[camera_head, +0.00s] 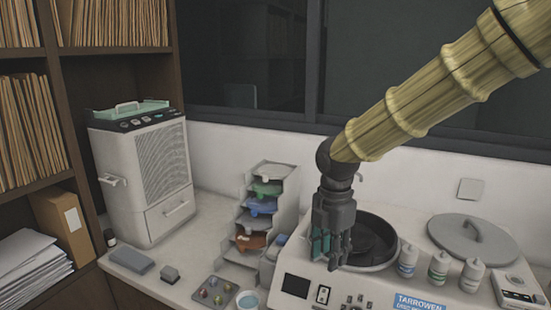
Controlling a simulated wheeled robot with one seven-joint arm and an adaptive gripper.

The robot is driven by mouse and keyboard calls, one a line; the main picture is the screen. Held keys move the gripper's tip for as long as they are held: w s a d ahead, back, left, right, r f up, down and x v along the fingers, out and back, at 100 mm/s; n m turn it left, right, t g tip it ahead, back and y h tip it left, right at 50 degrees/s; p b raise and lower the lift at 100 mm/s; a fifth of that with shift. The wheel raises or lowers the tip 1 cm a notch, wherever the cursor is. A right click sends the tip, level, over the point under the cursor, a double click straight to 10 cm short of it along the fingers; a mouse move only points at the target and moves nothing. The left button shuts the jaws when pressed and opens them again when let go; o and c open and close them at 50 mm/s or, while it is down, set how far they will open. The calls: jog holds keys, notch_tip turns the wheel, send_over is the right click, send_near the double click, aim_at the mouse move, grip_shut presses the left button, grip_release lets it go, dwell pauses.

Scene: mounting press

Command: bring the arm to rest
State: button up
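My arm (440,85) comes in from the upper right and slopes down to the left, over the counter. My gripper (334,264) hangs below it, fingers pointing down, at the left edge of the round dark well (372,245) in the press. The fingers are small and dark here, and I cannot tell how far apart they are. A teal patch (320,245) shows at the gripper's left side; I cannot tell if it is held, behind it, or part of it.
Several bottles (438,267) stand right of the well, near a round grey lid (468,236). A stepped rack (262,210) with coloured pieces stands left of the gripper. A white cabinet unit (148,180) stands farther left, beside shelves of files (30,130).

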jog(key=s+f+m+y+b, duration=0.1)
jog(key=s+f+m, duration=0.3)
jog(key=f, duration=0.7)
jog(key=s+f+m+y+b, duration=0.1)
jog(key=s+f+m, duration=0.25)
jog(key=f, duration=0.85)
jog(key=s+f+m, duration=0.3)
jog(key=f+m, duration=0.2)
jog(key=f, duration=0.6)
jog(key=s+d+f+m+h+b, duration=0.1)
jog(key=s+d+f+m, duration=0.4)
jog(key=s+f, duration=0.5)
jog(key=s+d+f+m+h+b, duration=0.1)
jog(key=s+d+f+m, duration=0.4)
jog(key=s+f+m, duration=0.3)
jog(key=s+f, duration=0.1)
jog(key=s, duration=0.3)
jog(key=shift+d+f, duration=0.25)
jog(key=shift+f, duration=0.1)
